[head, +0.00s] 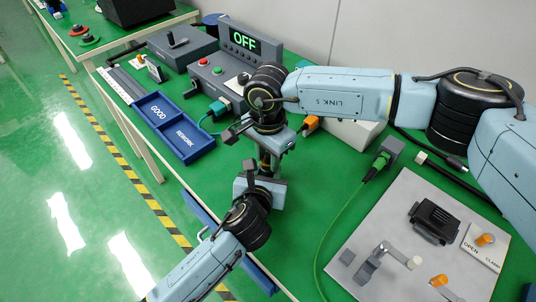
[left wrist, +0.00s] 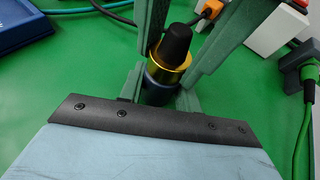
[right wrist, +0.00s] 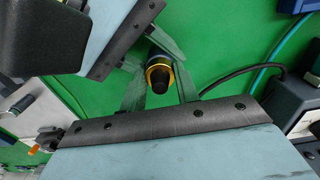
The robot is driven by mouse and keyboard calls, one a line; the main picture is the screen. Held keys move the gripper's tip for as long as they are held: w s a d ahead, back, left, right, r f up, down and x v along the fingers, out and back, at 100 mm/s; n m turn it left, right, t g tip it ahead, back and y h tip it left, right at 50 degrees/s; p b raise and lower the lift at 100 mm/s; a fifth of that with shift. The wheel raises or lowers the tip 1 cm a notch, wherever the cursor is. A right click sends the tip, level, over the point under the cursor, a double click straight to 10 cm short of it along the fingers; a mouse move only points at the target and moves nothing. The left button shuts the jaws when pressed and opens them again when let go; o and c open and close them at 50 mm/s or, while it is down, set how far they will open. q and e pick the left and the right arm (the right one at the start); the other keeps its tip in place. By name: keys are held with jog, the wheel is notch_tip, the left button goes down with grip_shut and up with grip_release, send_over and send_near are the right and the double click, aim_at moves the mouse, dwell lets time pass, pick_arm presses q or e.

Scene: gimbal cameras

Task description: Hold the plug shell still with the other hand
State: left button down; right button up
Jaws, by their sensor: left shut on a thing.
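The plug shell is a dark cylinder with a gold ring and black top. It stands between both hands in the left wrist view (left wrist: 170,62) and right wrist view (right wrist: 159,74). My left gripper (head: 263,172) is shut on its lower part; its fingers also show in the left wrist view (left wrist: 160,95). My right gripper (head: 268,152) comes from above, its fingers on either side of the shell in the right wrist view (right wrist: 159,85). Whether they touch or grip it is unclear. In the head view the arms mostly hide the shell.
A blue GOOD/REWORK tray (head: 207,150) lies left of the hands. Behind it stands a grey tester (head: 240,60) reading OFF. A grey fixture plate (head: 357,227) with a clamp and orange knobs lies at right. A green-cabled connector (head: 380,160) sits beside it. Bare green bench lies between.

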jog(key=shift+c, duration=1.3)
jog(key=m, duration=0.4)
jog(key=shift+m, duration=0.4)
jog(key=o, duration=1.1)
jog(key=shift+r, duration=0.1)
jog(key=shift+r, duration=2.15)
jog(key=shift+c, duration=0.5)
